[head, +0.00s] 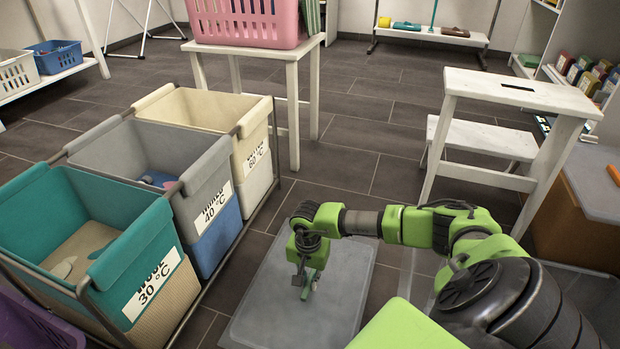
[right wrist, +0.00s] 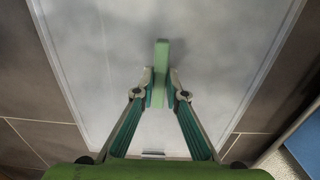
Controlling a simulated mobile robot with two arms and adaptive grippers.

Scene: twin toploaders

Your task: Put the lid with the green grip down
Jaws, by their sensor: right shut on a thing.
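The lid (head: 262,318) is a flat, grey, see-through panel low in front of me in the head view. Its pale surface (right wrist: 105,50) fills the middle of the right wrist view. Its green grip (right wrist: 162,60) is a narrow upright bar near the middle of the panel. My right gripper (head: 306,284) is above the lid, with its fingers pointing down. In the right wrist view its fingertips (right wrist: 160,88) are closed on both sides of the green grip. I cannot tell what is under the lid. My left gripper is not in view.
Teal, grey and cream laundry bins (head: 195,150) stand in a rack at left. A white step stool (head: 520,95) is at right, beside a wooden cabinet (head: 575,215). A white table (head: 255,52) bears a pink basket (head: 245,25). Tiled floor (head: 345,150) is free beyond the lid.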

